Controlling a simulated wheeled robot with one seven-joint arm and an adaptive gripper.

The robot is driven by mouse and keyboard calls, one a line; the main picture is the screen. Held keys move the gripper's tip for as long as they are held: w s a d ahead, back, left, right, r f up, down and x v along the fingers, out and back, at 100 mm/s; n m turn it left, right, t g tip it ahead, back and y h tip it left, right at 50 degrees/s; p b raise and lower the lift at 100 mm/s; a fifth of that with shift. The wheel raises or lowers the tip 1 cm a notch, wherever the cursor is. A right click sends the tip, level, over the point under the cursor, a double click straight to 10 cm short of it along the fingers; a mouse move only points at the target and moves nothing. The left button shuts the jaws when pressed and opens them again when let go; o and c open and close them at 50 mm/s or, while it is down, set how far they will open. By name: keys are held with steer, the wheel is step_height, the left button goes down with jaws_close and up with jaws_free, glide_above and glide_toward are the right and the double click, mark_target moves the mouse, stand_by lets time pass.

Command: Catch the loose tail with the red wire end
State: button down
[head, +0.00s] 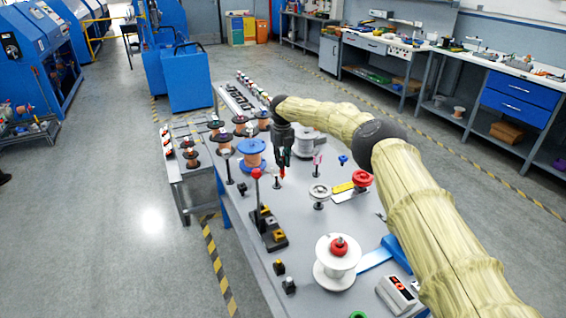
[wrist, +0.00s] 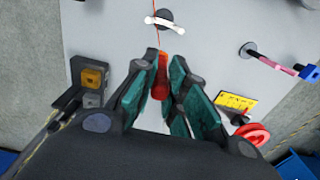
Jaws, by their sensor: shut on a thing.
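My gripper (wrist: 163,62) has its teal fingers closed around a red wire end (wrist: 160,80). The red end also shows at the fingertips in the head view (head: 282,171), low over the table. A thin orange-red wire (wrist: 157,32) runs from it toward the top of the wrist view, passing close to a white bar on a dark round base (wrist: 165,20). The loose tail is not clearly distinguishable from this wire. How firmly the fingers grip is partly hidden by the fingers.
A white spool with a red knob (head: 336,262) stands at the table's front. A black block with yellow parts (head: 270,228) stands left of centre. A pale pulley (head: 318,193), a yellow plate (head: 343,187) and a red knob (head: 361,180) are right of my gripper. A blue spool (head: 251,153) stands left.

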mark_target(282, 177)
steer(key=shift+f, duration=0.15)
steer(key=shift+f+b, duration=1.25)
steer(key=shift+f, duration=0.85)
steer(key=s+d+r+p, duration=0.2)
steer(key=s+r+p, duration=0.2)
steer(key=p, duration=0.1)
steer(key=shift+r, duration=0.35)
steer(key=shift+d, duration=0.15)
